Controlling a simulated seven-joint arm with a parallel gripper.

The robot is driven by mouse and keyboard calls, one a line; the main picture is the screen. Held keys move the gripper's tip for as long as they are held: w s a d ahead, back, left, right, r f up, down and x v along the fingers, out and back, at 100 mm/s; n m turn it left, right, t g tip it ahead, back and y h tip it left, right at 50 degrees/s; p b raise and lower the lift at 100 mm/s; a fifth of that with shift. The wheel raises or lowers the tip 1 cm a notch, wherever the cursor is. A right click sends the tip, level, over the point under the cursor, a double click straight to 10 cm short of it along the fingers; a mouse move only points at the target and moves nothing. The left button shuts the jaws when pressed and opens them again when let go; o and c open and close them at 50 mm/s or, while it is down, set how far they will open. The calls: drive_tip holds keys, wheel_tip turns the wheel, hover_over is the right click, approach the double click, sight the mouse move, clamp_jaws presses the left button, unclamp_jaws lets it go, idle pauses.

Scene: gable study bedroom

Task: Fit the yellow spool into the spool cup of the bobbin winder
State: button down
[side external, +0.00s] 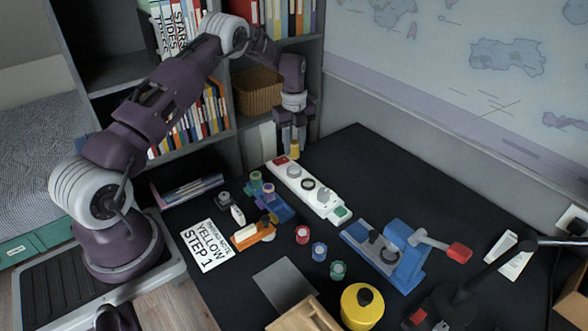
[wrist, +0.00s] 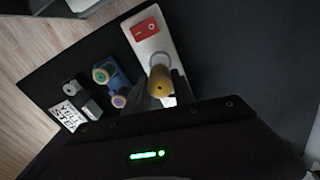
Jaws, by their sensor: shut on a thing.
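My gripper (side external: 293,128) is shut on the yellow spool (side external: 294,150) and points straight down. The spool hangs below the fingers, above the red-switch end of a long white device, apparently the bobbin winder (side external: 332,207). This device has a pale round cup (side external: 293,171), a dark ring (side external: 308,184) and a green button. In the wrist view, the yellow spool (wrist: 160,84) is between the fingers and partly covers a pale round part of the white device (wrist: 147,45). I cannot tell the exact height gap.
A blue holder (side external: 277,208) with spools stands left of the white device. Red (side external: 302,234), blue (side external: 319,251) and green (side external: 338,270) spools stand in front. A blue device with a red-tipped crank (side external: 400,265) is right. A card (side external: 206,245) reads "YELLOW STEP 1". Shelves stand behind.

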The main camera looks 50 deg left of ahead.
wheel_tip(320, 180, down, 7)
drive_tip(key=shift+r, duration=0.1)
drive_tip(key=c, duration=1.1)
unclamp_jaws()
drive_tip(key=shift+o, duration=0.2)
